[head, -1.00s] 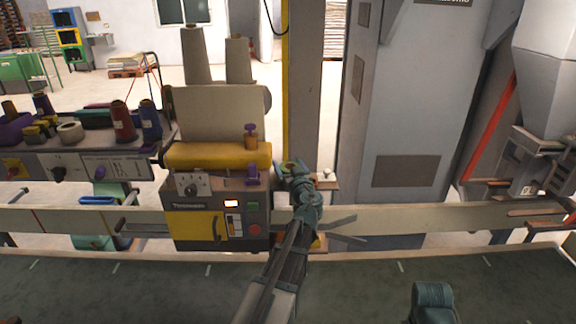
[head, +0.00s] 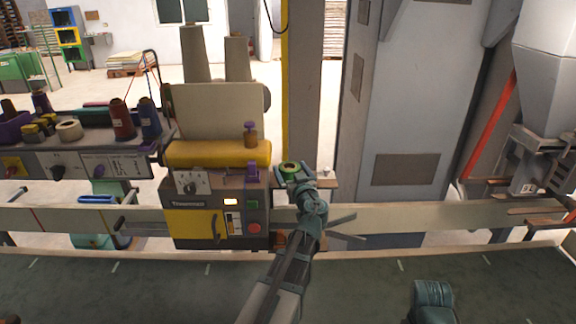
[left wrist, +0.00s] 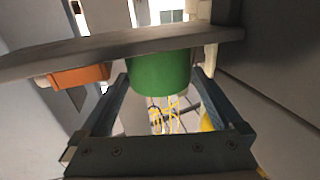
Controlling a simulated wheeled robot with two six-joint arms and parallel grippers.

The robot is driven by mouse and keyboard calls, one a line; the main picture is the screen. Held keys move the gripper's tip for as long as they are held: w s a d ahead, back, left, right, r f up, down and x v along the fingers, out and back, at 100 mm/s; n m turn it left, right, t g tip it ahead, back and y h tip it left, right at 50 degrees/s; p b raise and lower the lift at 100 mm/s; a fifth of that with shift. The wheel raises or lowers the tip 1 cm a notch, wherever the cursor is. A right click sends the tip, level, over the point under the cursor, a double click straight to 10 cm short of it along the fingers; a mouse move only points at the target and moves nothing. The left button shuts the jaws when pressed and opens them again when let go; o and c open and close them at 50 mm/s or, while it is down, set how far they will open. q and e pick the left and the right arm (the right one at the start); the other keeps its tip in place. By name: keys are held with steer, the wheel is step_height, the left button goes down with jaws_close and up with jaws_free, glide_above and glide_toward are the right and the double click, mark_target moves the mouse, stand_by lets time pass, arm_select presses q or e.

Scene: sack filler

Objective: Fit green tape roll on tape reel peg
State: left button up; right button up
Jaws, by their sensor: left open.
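The green tape roll (head: 288,172) stands with its open core facing up, near the shelf on the right side of the filler machine. In the left wrist view the roll (left wrist: 160,74) sits against a grey board, between my fingertips, with gaps on both sides. My left gripper (head: 298,180) is open around the near side of the roll. I cannot make out the tape reel peg; whether it is inside the roll's core is not clear.
A small shelf (head: 322,183) with a white knob (head: 327,171) lies just right of the roll. The machine with the yellow roller (head: 215,154) stands close on the left. A yellow-edged post (head: 305,90) rises behind. An orange block (left wrist: 78,76) shows in the wrist view.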

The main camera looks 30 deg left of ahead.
arm_select(q)
steer(key=v, duration=1)
steer(key=shift+s, duration=0.1)
